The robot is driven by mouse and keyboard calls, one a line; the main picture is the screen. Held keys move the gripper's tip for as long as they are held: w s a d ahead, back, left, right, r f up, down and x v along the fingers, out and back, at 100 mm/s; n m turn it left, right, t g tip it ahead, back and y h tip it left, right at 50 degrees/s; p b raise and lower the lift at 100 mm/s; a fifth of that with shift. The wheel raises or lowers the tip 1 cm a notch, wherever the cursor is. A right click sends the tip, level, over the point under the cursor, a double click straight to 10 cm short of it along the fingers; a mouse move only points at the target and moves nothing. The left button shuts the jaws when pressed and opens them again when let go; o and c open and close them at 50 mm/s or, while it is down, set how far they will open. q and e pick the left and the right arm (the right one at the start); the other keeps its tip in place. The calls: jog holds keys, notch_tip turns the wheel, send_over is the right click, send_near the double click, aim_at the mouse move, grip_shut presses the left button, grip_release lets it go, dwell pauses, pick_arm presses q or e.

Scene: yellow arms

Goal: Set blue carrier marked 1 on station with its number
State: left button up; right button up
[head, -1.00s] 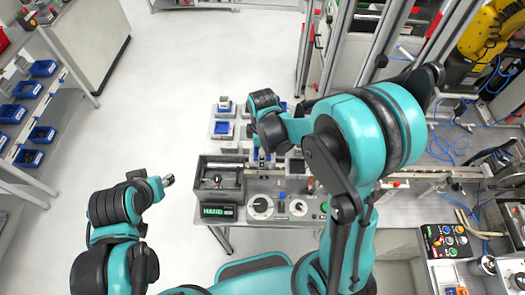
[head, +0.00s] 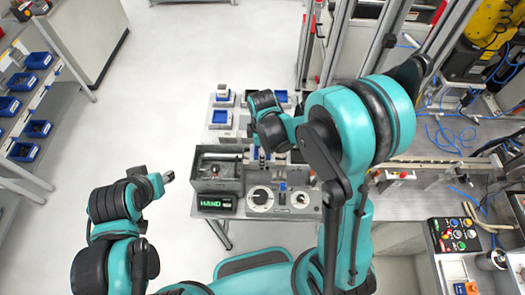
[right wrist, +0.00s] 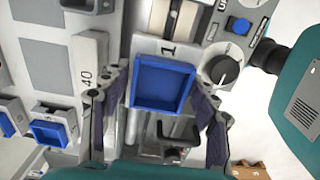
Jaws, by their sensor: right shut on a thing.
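The blue carrier (right wrist: 163,83), a square open tray, sits between the two fingers of my right gripper (right wrist: 160,100), which is shut on it. Its own number cannot be read. In the right wrist view a pale plate with a black 1 (right wrist: 168,50) lies just beyond the carrier's far edge. I cannot tell whether the carrier rests on the station or hangs just above it. In the head view my right gripper (head: 262,155) is over the grey station bench (head: 230,170), largely hidden by its wrist. My left gripper (head: 168,176) is left of the bench, away from it; its fingers are too small to judge.
Knobs (right wrist: 221,69) and a blue button (right wrist: 238,25) are close to the carrier. A green HAND display (head: 215,202) is on the bench front. Other blue trays (head: 220,117) stand behind. Shelves with blue bins (head: 38,128) stand at left, with clear floor between.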

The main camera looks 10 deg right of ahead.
jog(key=shift+s+d+f, duration=0.1)
jog(key=shift+d, duration=0.2)
dwell(0.4)
jog(key=shift+f+b, duration=0.15)
jog(key=shift+b, duration=0.25)
jog(key=shift+f+b, duration=0.25)
jog(key=shift+b, duration=0.1)
dwell(0.5)
jog(key=shift+f+b, duration=0.4)
jog(key=shift+b, duration=0.05)
jog(key=o, duration=1.5)
jog(key=shift+r, duration=0.1)
